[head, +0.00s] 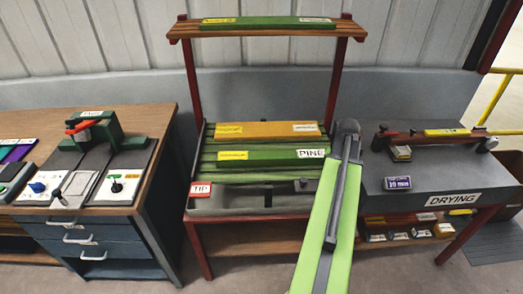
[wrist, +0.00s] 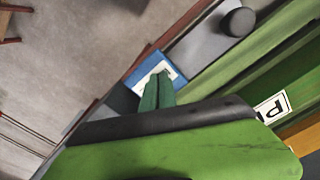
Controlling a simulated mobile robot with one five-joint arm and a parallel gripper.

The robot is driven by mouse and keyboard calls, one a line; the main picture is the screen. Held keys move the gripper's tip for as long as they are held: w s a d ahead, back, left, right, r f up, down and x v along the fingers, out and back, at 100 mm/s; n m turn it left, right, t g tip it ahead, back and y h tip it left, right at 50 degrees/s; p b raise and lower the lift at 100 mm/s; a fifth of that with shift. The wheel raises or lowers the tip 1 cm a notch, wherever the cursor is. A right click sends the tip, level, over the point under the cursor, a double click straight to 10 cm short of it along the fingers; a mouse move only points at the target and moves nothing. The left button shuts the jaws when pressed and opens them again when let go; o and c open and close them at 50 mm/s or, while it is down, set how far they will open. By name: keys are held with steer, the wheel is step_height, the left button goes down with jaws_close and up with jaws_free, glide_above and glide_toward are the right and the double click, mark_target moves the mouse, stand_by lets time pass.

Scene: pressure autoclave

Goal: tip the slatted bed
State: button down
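The slatted bed (head: 210,170) has green slats in a red frame. It lies level in the head view, with a red TIP sign (head: 200,189) at its front left. My gripper (wrist: 158,88) shows two green fingers close together, with no visible gap. They overlap a blue-edged white plate (wrist: 150,65); I cannot tell if they touch it. My arm hides the gripper in the head view.
A grey DRYING table (head: 435,185) stands at right, with a bar and small blocks on it. A wooden bench (head: 150,125) with drawers and controls stands at left. A shelf (head: 265,30) spans above the bed. A dark round knob (wrist: 238,22) stands near the fingers.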

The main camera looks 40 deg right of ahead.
step_height(320, 180, up, 10)
steer(key=p, duration=1)
steer(key=w+a+n, duration=0.5)
steer(key=w+a, duration=1.4)
steer(key=a, duration=0.2)
steer(key=w+a+n, duration=0.2)
steer(key=a+n, duration=0.6)
steer(key=a, duration=2.1)
steer(key=shift+w+a, duration=0.3)
steer(key=shift+a, duration=0.05)
